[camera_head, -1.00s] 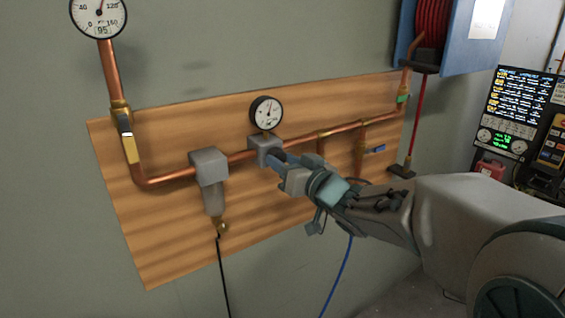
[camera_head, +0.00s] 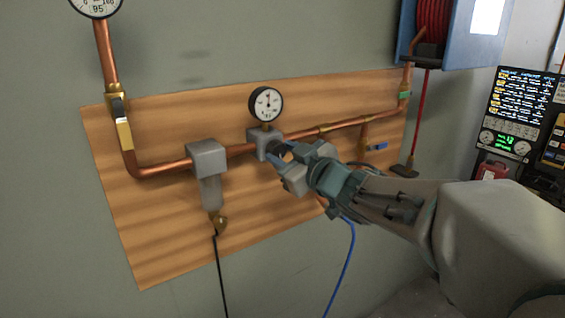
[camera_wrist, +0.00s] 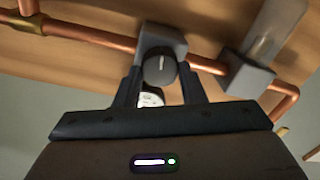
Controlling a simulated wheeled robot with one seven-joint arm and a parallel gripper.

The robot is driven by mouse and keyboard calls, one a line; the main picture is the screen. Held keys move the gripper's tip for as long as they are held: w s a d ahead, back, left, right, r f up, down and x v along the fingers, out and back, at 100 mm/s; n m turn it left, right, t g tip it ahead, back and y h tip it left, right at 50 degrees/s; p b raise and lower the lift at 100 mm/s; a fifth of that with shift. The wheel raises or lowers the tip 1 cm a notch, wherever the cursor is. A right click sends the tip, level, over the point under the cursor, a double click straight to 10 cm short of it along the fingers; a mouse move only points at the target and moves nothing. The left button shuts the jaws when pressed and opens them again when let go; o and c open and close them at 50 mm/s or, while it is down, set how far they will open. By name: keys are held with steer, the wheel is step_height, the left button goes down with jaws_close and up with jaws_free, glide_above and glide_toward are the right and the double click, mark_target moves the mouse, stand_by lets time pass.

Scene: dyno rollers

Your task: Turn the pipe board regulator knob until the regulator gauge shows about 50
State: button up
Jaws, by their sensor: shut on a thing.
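The regulator is a grey block (camera_head: 262,141) on the copper pipe of the wooden board. Its dark round knob (camera_wrist: 160,69) faces out in the wrist view, between my fingers. My gripper (camera_head: 278,155) is shut on the knob, with one finger on each side of it. The regulator gauge (camera_head: 266,103) sits just above the block; its needle points about straight up, but the numbers are too small to read. In the wrist view the gauge (camera_wrist: 150,98) is mostly hidden behind my gripper.
A grey filter (camera_head: 207,160) hangs left of the regulator. A blue hose (camera_head: 345,265) hangs below.

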steer(key=shift+a+f+n+b, duration=0.1)
steer(key=shift+n+b, duration=0.5)
steer(key=shift+n, duration=0.5)
steer(key=o, duration=1)
steer(key=shift+s, duration=0.1)
steer(key=shift+s+d, duration=0.15)
steer(key=shift+d, duration=0.05)
steer(key=v, duration=1.3)
steer(key=shift+s, duration=0.2)
